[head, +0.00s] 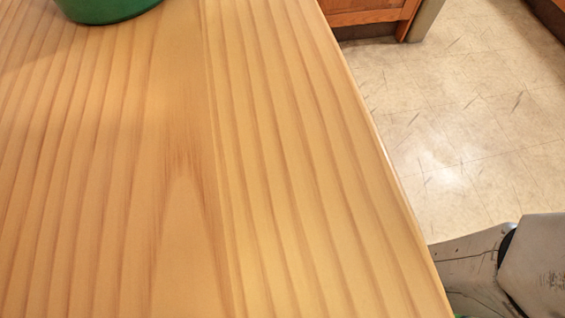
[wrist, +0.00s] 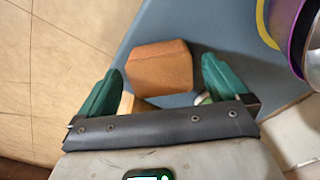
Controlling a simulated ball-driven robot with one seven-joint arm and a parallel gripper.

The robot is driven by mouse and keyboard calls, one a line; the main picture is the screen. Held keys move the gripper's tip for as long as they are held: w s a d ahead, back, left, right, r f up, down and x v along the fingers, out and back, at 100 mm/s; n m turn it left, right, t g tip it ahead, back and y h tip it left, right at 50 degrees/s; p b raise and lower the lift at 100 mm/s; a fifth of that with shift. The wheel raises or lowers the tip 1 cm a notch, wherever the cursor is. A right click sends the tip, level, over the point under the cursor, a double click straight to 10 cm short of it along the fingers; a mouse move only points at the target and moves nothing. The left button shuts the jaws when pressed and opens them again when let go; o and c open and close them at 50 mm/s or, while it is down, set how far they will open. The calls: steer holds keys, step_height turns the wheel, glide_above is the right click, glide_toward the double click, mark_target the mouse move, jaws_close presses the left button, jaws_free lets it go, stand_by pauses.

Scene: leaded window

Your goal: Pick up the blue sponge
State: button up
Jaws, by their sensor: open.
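I cannot make out a blue sponge in either view. In the wrist view, my gripper (wrist: 161,65) has its two green fingers spread apart. An orange-brown block (wrist: 158,68) shows between and beyond the fingers, over a flat blue-grey surface (wrist: 200,28). I cannot tell how far the block is from the fingers. No grip on it is visible.
A wooden tabletop (head: 270,160) fills most of the head view and is largely bare. The base of a green container (head: 105,8) stands at its top left. Tiled floor (head: 450,120) lies right of the table edge. A purple-and-silver round object (wrist: 295,35) is at the wrist view's upper right.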

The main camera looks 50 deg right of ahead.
steer(key=shift+f, duration=0.8)
steer(key=c, duration=1)
steer(key=shift+r, duration=0.1)
steer(key=shift+c, duration=0.2)
